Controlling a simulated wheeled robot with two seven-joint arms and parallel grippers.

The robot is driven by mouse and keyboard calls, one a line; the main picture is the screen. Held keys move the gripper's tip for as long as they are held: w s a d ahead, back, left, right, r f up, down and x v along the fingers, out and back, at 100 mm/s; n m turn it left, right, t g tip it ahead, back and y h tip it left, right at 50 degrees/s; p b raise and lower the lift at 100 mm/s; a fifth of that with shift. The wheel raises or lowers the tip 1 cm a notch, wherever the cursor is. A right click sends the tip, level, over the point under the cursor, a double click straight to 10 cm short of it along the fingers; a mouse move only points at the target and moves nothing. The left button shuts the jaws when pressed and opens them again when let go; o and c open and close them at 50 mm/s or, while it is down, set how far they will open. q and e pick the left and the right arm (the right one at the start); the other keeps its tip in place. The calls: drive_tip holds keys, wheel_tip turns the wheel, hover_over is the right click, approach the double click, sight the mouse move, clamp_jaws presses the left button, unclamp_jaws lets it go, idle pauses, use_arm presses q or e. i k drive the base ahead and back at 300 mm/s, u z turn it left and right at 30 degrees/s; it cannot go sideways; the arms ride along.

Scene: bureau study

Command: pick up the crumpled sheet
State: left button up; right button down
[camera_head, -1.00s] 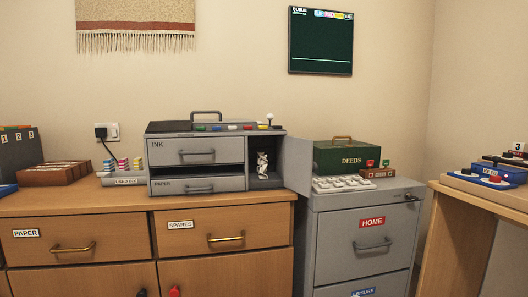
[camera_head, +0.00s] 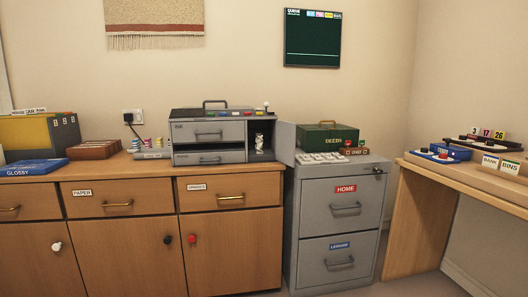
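The crumpled sheet (camera_head: 259,141) is a small white wad standing upright inside the open side compartment of the grey printer-like cabinet (camera_head: 208,157), on its right side. The compartment's grey door (camera_head: 285,142) stands open to the right. The cabinet has an INK drawer above a PAPER drawer and coloured buttons on top. Neither of my grippers shows in the head view.
The cabinet stands on a wooden sideboard (camera_head: 138,170) with drawers and doors. Right of it is a grey filing cabinet (camera_head: 342,247) bearing a green DEEDS box (camera_head: 327,138) and a white keypad-like tray (camera_head: 321,158). A wooden desk (camera_head: 412,222) stands at right. Folders (camera_head: 38,133) and a blue GLOSSY box (camera_head: 36,168) are at left.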

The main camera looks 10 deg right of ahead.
sight(259, 140)
drive_tip(key=k, duration=0.5)
drive_tip(key=z, duration=0.85)
drive_tip(key=i, duration=0.65)
drive_tip(key=z, duration=0.75)
drive_tip(key=i, duration=0.95)
drive_tip(key=u, duration=0.6)
drive_tip(key=i, duration=0.45)
drive_tip(key=u, duration=0.35)
